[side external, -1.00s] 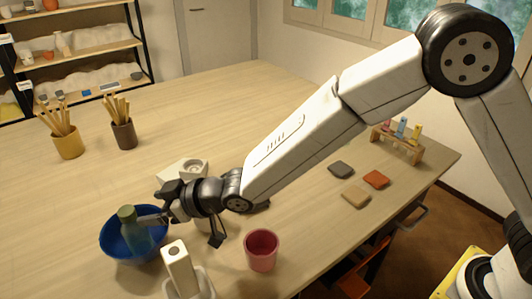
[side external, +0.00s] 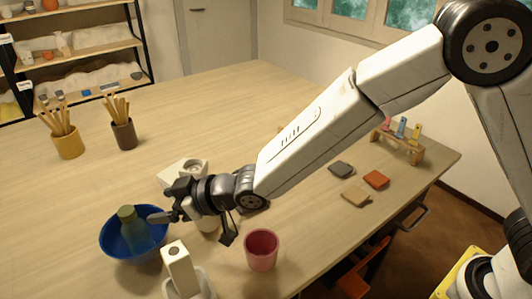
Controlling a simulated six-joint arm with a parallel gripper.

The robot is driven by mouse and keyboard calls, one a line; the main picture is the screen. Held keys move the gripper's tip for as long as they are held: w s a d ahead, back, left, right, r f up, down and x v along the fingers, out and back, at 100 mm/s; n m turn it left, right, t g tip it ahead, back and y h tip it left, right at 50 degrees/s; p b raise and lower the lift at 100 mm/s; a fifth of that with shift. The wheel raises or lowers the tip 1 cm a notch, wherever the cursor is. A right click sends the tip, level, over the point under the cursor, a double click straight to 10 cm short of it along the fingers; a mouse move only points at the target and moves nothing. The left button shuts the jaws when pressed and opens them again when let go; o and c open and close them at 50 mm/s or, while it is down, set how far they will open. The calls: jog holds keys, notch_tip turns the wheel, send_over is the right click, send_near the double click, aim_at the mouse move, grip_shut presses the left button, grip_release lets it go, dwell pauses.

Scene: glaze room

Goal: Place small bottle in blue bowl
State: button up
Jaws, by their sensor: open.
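My gripper (side external: 163,217) is open and empty. Its fingers point left toward the bottle from just right of it, near the bowl's right rim, with a small gap between the fingertips and the bottle. The bottle's lower part is partly hidden by the bowl.
A white block-topped object (side external: 178,267) stands close in front of the bowl. A pink cup (side external: 262,250) is to its right. A yellow pot (side external: 68,143) and a brown pot (side external: 124,135) of tools stand behind. The table's far middle is clear.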

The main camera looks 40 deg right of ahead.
jog(key=s+d+f+m+g+h, duration=0.1)
jog(key=d+m+h, duration=0.15)
jog(key=d, duration=0.85)
jog(key=s+d+f+m+g+h, duration=0.15)
jog(key=d+h, duration=0.25)
jog(key=d, duration=0.7)
jog(key=s+d+f+m+g+h, duration=0.2)
jog(key=s+d+m+g+h, duration=0.1)
jog(key=s+d, duration=1.1)
jog(key=shift+s+d+f+m+g, duration=0.25)
jog(key=shift+s+f+m+g, duration=0.15)
jog(key=shift+s+m+g, duration=0.4)
jog(key=shift+s, duration=0.1)
